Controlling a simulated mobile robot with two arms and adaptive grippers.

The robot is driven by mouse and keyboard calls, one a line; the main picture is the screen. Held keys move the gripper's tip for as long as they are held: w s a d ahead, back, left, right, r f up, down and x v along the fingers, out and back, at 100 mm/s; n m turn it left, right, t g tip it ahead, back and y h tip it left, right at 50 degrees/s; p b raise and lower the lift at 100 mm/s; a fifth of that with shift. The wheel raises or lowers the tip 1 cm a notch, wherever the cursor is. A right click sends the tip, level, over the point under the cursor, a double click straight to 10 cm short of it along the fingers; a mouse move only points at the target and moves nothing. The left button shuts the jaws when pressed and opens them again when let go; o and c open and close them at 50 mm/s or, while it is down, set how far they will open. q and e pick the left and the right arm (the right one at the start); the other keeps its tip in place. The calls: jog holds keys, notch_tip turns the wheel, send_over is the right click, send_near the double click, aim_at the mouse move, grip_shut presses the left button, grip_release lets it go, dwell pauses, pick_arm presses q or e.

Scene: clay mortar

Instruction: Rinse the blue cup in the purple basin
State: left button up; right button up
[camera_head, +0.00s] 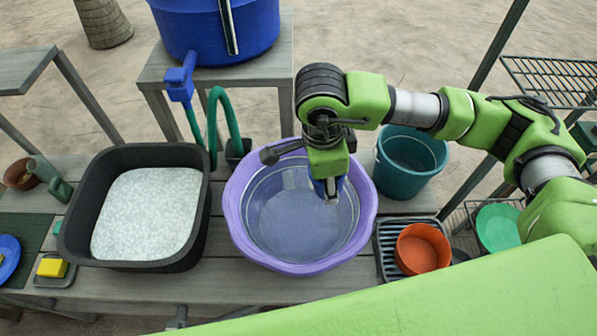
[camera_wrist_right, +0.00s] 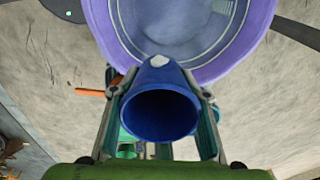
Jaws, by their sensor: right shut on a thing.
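The purple basin (camera_head: 236,222) stands on the grey slatted table in the middle of the head view, with what looks like clear water in it. Its purple rim also shows at the top of the right wrist view (camera_wrist_right: 205,72). My right gripper (camera_head: 329,190) hangs over the basin's right half, pointing down. It is shut on the blue cup (camera_wrist_right: 160,76), whose dark open mouth faces the wrist camera, with a finger at each side. In the head view the cup is mostly hidden by the gripper; I cannot tell if it touches the water. My left gripper is not in view.
A black tub (camera_head: 75,225) with whitish foam stands left of the basin. A blue tank (camera_head: 215,30) with a spigot (camera_head: 181,82) is behind. A teal bucket (camera_head: 411,160), an orange bowl (camera_head: 423,249) on a dark rack, and a yellow sponge (camera_head: 52,267) stand nearby.

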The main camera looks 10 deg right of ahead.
jog(key=m, duration=0.2)
jog(key=w+a+m+p, duration=0.1)
jog(key=m, duration=0.1)
jog(key=m+g+h, duration=0.1)
jog(key=m, duration=0.1)
jog(key=shift+w+a+f, duration=0.1)
jog(key=shift+w+a, duration=0.1)
jog(key=shift+w, duration=0.05)
jog(key=m+g+p, duration=0.1)
jog(key=m, duration=0.4)
jog(key=m+y+p, duration=0.6)
jog(key=m+y, duration=0.2)
jog(key=m, duration=2.1)
send_over(298, 223)
notch_tip(298, 223, down, 8)
notch_tip(298, 223, down, 17)
jog(key=b, duration=1.9)
jog(key=shift+w+f, duration=0.1)
jog(key=shift+f, duration=0.1)
jog(key=shift+f, duration=0.2)
